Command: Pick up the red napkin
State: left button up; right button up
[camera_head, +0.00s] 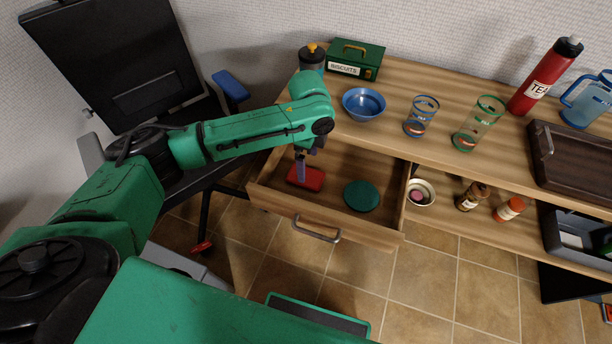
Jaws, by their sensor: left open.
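The red napkin (306,178) is a small red rectangle in the left part of the open wooden drawer (327,223). My left gripper (301,178) reaches down into the drawer from above, with its fingers over the napkin. It is open; I cannot tell whether its fingertips touch the napkin. Part of the napkin is hidden behind the fingers. My right gripper does not show.
A round green thing (362,196) lies in the drawer to the right of the napkin. On the wooden counter (385,148) above stand a blue bowl (363,106), glasses (419,118) and a red tea bottle (546,76). The drawer front and counter edge border the opening.

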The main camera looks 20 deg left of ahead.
aim_at(307, 176)
pick_arm(q)
jog(key=f, duration=0.4)
jog(key=shift+s+a+f, duration=0.1)
jog(key=shift+s+f, duration=0.1)
jog(key=shift+f, duration=0.55)
jog(key=c, duration=1.2)
jog(key=shift+o, duration=0.2)
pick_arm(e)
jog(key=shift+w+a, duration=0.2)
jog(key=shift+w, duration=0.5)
pick_arm(q)
jog(key=shift+w+r, duration=0.1)
jog(key=shift+r, duration=0.05)
